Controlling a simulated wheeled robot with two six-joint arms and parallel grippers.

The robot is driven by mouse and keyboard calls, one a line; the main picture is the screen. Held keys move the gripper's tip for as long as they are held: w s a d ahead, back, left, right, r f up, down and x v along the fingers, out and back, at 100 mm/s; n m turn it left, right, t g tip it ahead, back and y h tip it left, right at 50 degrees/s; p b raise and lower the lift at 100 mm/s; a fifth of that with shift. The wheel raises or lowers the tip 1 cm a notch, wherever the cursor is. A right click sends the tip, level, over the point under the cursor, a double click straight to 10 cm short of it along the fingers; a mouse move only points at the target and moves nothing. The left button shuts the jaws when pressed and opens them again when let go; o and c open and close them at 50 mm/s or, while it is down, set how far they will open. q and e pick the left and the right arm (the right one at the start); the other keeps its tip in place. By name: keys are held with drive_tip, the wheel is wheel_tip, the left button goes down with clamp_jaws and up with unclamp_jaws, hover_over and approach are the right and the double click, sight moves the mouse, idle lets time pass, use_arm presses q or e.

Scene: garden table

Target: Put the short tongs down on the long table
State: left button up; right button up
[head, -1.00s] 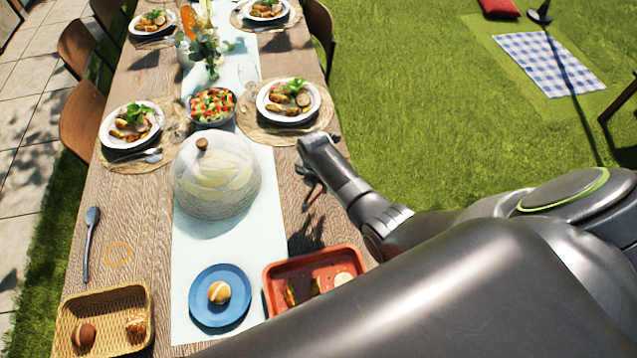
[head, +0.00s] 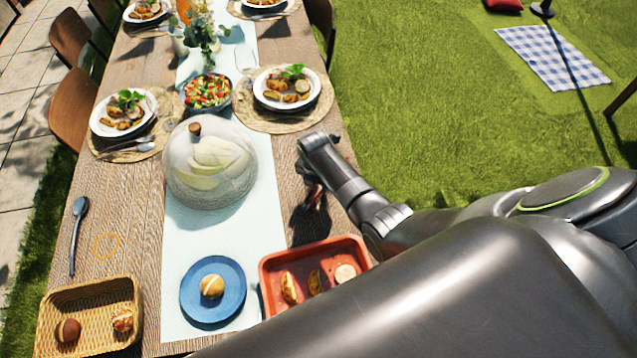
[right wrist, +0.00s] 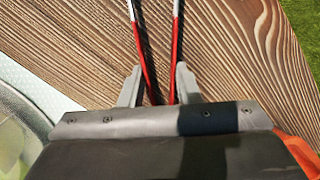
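The short tongs (right wrist: 176,42) have red arms with pale metal beyond. In the right wrist view, their two arms run up the picture from between the fingers of my right gripper (right wrist: 158,80). The fingers bear on the outer sides of the arms. In the head view, my right gripper (head: 312,185) points down over bare wood of the long table (head: 292,185), between the pale runner and the right edge. The tongs are mostly hidden there by the wrist, with dark shadow beside them. I cannot tell whether they touch the wood. My left gripper is not in view.
A glass dome (head: 208,180) stands on the runner, left of my right gripper. A red tray (head: 335,248) with food is nearer, and a plate of food (head: 287,103) on a woven mat is beyond. A blue plate (head: 238,290) and a basket (head: 98,289) are at the near end.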

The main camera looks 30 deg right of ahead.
drive_tip(key=o, duration=0.6)
drive_tip(key=shift+r, duration=0.1)
drive_tip(key=r, duration=0.5)
drive_tip(key=a+r, duration=0.1)
drive_tip(key=r, duration=0.5)
drive_tip(key=s+r, duration=0.1)
drive_tip(key=r, duration=0.5)
drive_tip(key=shift+a+r, duration=0.1)
drive_tip(key=shift+a, duration=0.1)
